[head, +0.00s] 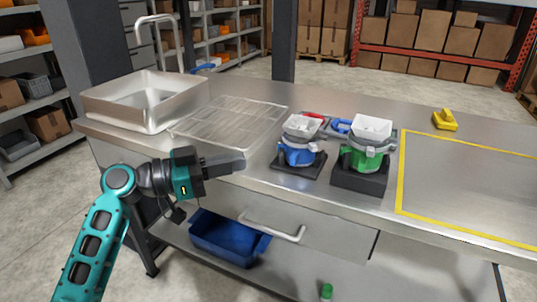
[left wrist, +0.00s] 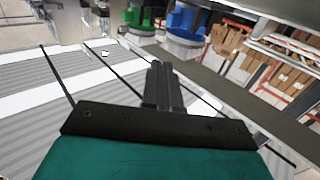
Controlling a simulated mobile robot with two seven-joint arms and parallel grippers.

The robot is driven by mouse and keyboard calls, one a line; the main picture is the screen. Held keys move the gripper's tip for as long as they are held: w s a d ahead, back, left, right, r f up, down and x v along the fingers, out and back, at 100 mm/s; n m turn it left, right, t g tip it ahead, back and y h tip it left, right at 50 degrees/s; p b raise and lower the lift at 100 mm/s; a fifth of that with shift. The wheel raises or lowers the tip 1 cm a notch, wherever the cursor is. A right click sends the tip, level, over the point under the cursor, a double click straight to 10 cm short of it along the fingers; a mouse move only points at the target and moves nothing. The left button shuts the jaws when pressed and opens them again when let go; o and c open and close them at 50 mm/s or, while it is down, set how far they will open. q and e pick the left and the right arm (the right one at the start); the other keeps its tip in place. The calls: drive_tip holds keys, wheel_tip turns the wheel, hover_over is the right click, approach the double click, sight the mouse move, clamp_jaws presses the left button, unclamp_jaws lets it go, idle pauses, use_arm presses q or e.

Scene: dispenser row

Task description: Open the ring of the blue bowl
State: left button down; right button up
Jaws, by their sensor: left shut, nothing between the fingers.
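The blue bowl (head: 298,155) stands upright on a dark base on the steel counter. A grey ring (head: 300,138) runs around its upper part, under a pale square hopper (head: 302,125). I cannot tell whether the ring is fastened. My left gripper (head: 238,163) is shut and empty, to the left of the blue bowl at the counter's front edge, apart from it. In the left wrist view the shut fingers (left wrist: 163,72) point toward the blue bowl (left wrist: 187,20), which shows upside down at the top. My right gripper is not in view.
A green bowl (head: 362,160) on a dark block (head: 358,180) stands just right of the blue one. A wire rack (head: 228,122) and steel basin (head: 145,98) lie left. A yellow object (head: 445,119) lies behind the yellow-outlined area (head: 470,190). A drawer handle (head: 272,228) juts out below.

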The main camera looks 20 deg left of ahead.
sight(310, 148)
use_arm(q)
drive_tip(key=p+x, duration=0.2)
drive_tip(key=x, duration=1)
drive_tip(key=shift+w+d, duration=0.55)
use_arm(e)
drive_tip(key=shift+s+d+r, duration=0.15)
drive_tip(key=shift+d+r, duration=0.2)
